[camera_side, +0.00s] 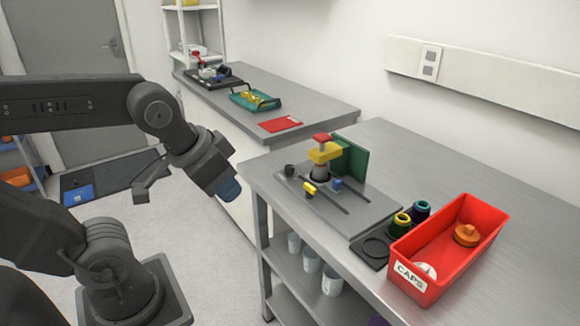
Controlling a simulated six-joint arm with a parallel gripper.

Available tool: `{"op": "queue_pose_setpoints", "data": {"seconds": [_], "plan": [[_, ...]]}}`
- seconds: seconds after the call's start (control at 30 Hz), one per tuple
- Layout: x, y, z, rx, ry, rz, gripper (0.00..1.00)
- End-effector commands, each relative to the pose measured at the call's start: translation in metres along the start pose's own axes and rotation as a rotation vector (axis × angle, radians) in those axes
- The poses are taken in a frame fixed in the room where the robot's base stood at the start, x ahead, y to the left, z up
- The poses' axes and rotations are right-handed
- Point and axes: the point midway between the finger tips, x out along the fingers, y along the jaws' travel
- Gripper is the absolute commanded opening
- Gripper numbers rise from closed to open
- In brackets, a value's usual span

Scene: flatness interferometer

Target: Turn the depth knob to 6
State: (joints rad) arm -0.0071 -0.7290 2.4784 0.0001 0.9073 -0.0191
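The interferometer stands on the near grey bench as a grey base plate (345,215) with a red-topped yellow head (324,151) and a green upright panel (350,160). A small black cylinder (289,171), a yellow piece (309,188) and a small blue piece (336,184) sit on the plate near two dark slots. I cannot tell which part is the depth knob, and no scale or number is readable. My gripper (229,190) is left of the bench, clear of the plate and touching nothing visible. Its fingers are not distinguishable; the end looks dark blue.
A red bin (448,250) labelled CAPS holds an orange and a white cap. Beside it, a dark tray (371,252) carries two dark ringed cylinders (401,222). The far bench (310,105) holds a green tray and a red sheet. The near bench's back right is clear.

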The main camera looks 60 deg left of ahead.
Motion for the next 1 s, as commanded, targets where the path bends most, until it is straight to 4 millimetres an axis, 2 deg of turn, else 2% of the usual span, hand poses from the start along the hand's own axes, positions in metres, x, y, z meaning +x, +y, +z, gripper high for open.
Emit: {"op": "queue_pose_setpoints", "data": {"seconds": [0.03, 0.17, 0.27, 0.43, 0.6, 0.8, 1.0], "plan": [[0.000, -0.002, -0.009, -0.031, -0.012, -0.006, 0.18], [0.000, -0.013, -0.046, -0.183, -0.063, -0.030, 0.31], [0.005, -0.028, -0.084, -0.344, -0.110, -0.060, 0.40], [0.027, -0.061, -0.142, -0.625, -0.187, -0.119, 0.56], [0.062, -0.104, -0.191, -0.904, -0.254, -0.189, 0.57], [0.117, -0.164, -0.227, -1.223, -0.324, -0.283, 0.57], [0.159, -0.208, -0.238, -1.443, -0.367, -0.357, 0.57]]}}
